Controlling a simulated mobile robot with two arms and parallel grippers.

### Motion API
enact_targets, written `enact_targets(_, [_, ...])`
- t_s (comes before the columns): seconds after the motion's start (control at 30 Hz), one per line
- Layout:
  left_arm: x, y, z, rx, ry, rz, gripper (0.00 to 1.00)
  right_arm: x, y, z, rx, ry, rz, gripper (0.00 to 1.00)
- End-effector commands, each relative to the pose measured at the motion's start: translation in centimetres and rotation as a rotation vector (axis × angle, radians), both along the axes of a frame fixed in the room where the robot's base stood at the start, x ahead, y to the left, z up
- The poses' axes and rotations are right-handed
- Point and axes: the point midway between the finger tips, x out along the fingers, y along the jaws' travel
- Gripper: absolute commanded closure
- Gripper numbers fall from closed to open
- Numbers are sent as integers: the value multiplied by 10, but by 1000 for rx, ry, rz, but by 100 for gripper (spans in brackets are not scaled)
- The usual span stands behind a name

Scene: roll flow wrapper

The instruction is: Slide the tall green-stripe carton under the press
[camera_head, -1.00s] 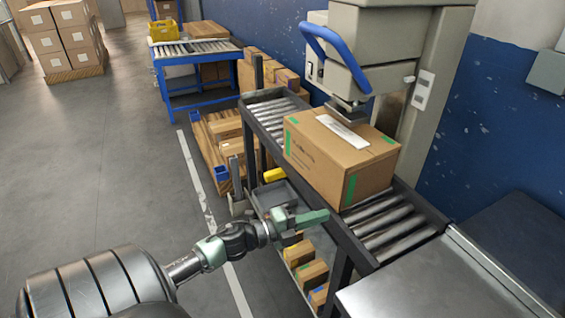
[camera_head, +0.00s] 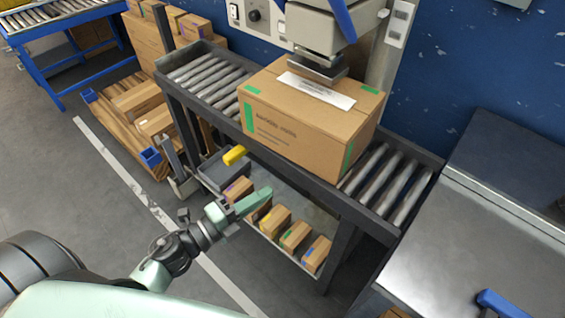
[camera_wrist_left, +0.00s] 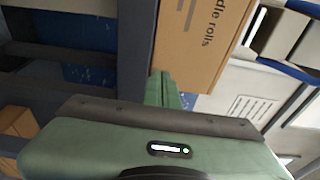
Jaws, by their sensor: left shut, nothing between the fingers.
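The tall carton with green stripes (camera_head: 300,120) stands upright on the roller conveyor (camera_head: 385,185), with a white label strip on its top. It also shows in the left wrist view (camera_wrist_left: 200,40), with printed text on its face. The press head (camera_head: 319,66) is directly above the carton's top, toward its back edge; I cannot tell whether they touch. My left gripper (camera_head: 257,201) is shut and empty, in front of the conveyor and lower than the carton in the head view. In the wrist view its fingers (camera_wrist_left: 165,90) point toward the carton's lower edge. My right gripper is not in view.
Small cartons (camera_head: 295,236) sit on a shelf under the conveyor. A yellow item (camera_head: 235,155) lies in a grey tray there. A metal table (camera_head: 470,240) adjoins the conveyor at right. A pallet of boxes (camera_head: 135,105) stands at left.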

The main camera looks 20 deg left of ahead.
Motion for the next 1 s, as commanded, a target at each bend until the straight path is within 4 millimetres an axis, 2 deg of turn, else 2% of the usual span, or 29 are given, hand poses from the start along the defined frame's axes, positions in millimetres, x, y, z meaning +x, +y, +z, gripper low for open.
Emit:
enact_targets(0.1, [24, -13, 4, -1, -4, 0, 100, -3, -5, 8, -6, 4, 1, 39])
enact_targets(0.33, [66, -37, 4, -2, -3, 1, 100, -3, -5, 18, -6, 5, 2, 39])
enact_targets(0.5, [89, -28, 1, 0, 0, 2, 100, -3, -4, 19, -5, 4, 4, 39])
enact_targets(0.7, [100, -25, 0, 0, 1, 1, 100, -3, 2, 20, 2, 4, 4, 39])
enact_targets(1.0, [100, -25, 0, -1, 1, 1, 100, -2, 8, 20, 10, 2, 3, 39])
